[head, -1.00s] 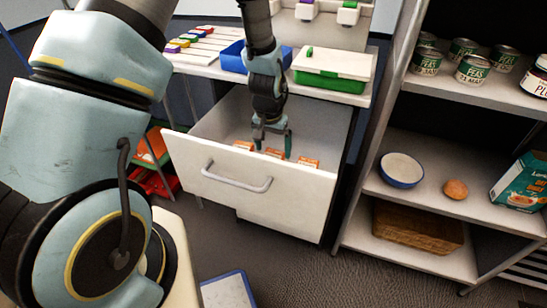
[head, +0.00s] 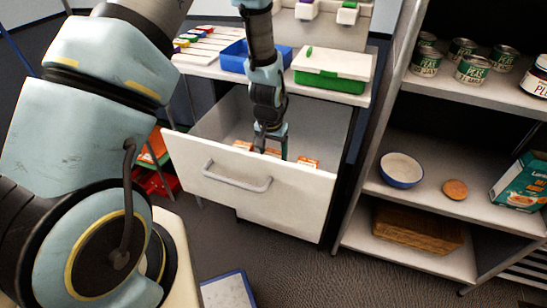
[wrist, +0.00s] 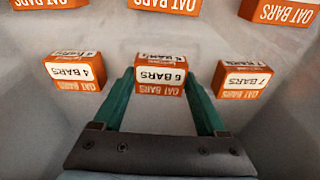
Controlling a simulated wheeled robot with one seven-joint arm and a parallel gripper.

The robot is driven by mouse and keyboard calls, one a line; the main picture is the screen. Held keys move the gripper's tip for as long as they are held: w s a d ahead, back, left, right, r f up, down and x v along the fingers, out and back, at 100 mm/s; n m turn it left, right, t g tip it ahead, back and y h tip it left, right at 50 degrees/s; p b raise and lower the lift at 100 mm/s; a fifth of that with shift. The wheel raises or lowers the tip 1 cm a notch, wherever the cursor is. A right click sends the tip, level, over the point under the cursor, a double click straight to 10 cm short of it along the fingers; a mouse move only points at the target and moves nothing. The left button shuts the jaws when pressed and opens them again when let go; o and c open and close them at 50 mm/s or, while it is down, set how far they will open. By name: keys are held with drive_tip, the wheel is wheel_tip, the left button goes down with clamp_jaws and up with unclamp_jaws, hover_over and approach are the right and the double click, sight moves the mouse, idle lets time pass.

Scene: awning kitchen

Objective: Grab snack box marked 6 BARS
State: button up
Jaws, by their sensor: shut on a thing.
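The orange and white snack box marked 6 BARS (wrist: 160,76) is in the middle of the wrist view, standing in the open drawer (head: 250,188). My gripper (head: 272,154) reaches down into the drawer. In the wrist view, its two green fingers are at the left and right sides of the 6 BARS box, shut on it. A similar box marked 4 BARS (wrist: 75,71) is to its left, and one marked 7 BARS (wrist: 242,80) is to its right. In the head view the held box is mostly hidden by the fingers and drawer front.
More orange oat bar boxes (wrist: 165,5) lie along the top of the wrist view. A counter with a blue bin (head: 232,58) and a green-and-white box (head: 331,72) stands above the drawer. Shelves with cans (head: 474,70) and a bowl (head: 401,170) are at right.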

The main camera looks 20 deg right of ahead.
drive_tip(key=c, duration=0.3)
drive_tip(key=shift+r, duration=0.15)
drive_tip(key=shift+c, duration=0.2)
